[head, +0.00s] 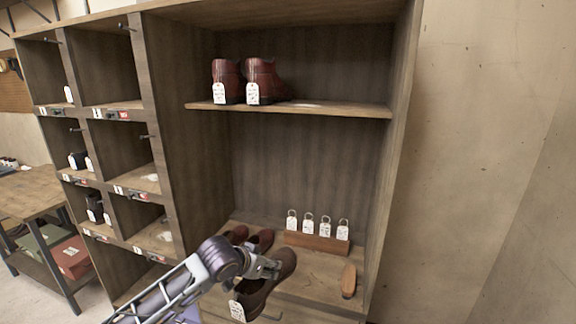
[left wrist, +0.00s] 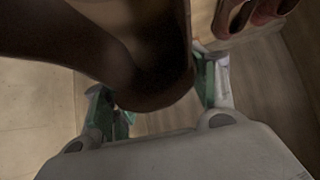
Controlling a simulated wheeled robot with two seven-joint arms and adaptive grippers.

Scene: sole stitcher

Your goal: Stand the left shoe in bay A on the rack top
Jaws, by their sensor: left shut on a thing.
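My left gripper (head: 266,268) is shut on a dark brown shoe (head: 262,292) with a white tag (head: 237,311), above the lower front of the cabinet. In the left wrist view the shoe (left wrist: 150,65) sits between the two fingers of the gripper (left wrist: 155,95). Its tag text is too small to read, so I cannot tell left from right. Two more reddish-brown shoes (head: 260,241) are behind on the lower board. Which place is bay A cannot be read. My right gripper is not in view.
A pair of red-brown boots (head: 259,78) with tags stands on the upper shelf (head: 340,108). A wooden block (head: 318,243) with several ringed tags and a wooden brush-like piece (head: 349,281) lie on the lower board. Labelled cubbyholes (head: 108,60) are at left.

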